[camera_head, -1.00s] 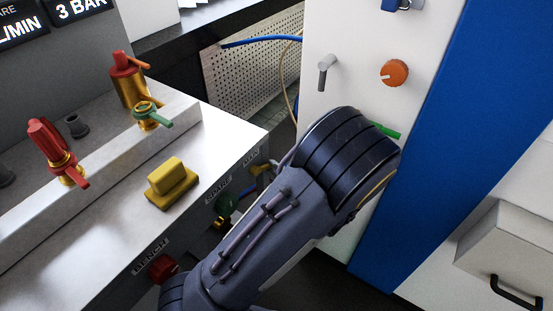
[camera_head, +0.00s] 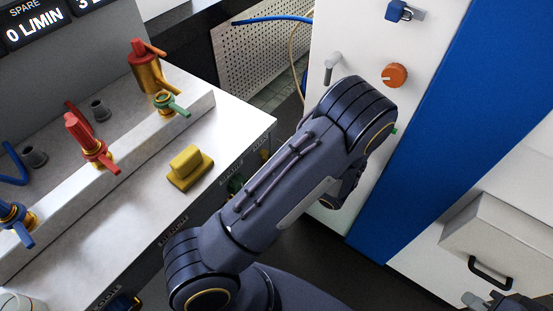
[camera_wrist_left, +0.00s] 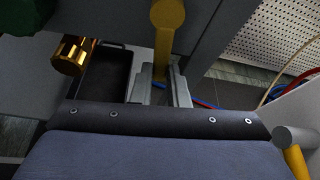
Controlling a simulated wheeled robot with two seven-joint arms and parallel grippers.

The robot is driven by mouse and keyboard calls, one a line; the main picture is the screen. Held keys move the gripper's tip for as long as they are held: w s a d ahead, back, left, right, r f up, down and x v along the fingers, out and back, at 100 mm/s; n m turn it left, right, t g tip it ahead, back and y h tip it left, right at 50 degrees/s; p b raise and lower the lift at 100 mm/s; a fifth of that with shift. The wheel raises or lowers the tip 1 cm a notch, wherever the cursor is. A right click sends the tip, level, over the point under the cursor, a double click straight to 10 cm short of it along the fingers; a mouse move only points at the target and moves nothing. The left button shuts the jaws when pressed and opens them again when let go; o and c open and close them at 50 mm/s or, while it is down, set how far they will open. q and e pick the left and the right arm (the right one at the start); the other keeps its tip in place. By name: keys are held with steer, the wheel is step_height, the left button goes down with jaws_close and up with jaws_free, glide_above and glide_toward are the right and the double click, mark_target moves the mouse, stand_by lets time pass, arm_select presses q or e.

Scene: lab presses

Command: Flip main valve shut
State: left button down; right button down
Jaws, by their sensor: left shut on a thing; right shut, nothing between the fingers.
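In the left wrist view a yellow valve lever (camera_wrist_left: 163,45) hangs down from a round yellow hub on the grey bench front. My left gripper (camera_wrist_left: 160,88) is shut on the lower end of this lever. In the head view my own left arm hides the left gripper. The front face of the bench, with its small labels, shows only as a narrow strip there. I cannot read a main label clearly. My right gripper (camera_head: 488,300) is shut and empty at the bottom right corner, partly cut off by the frame.
The white bench top (camera_head: 215,140) carries a yellow block (camera_head: 190,167), red valves and a green-handled valve (camera_head: 172,103). A white cabinet with an orange knob (camera_head: 395,75) stands beyond my arm. A brass cylinder (camera_wrist_left: 72,57) is left of the lever. A white drawer unit (camera_head: 500,240) stands right.

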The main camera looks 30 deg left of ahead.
arm_select(q)
steer(key=shift+s+m+g+p, duration=0.4)
steer(key=shift+m+p, duration=0.1)
steer(key=shift+m, duration=0.1)
steer(key=shift+f, duration=0.1)
steer(key=c, duration=1.4)
jaws_free()
steer(key=v, duration=0.7)
steer(key=shift+d+p, duration=0.4)
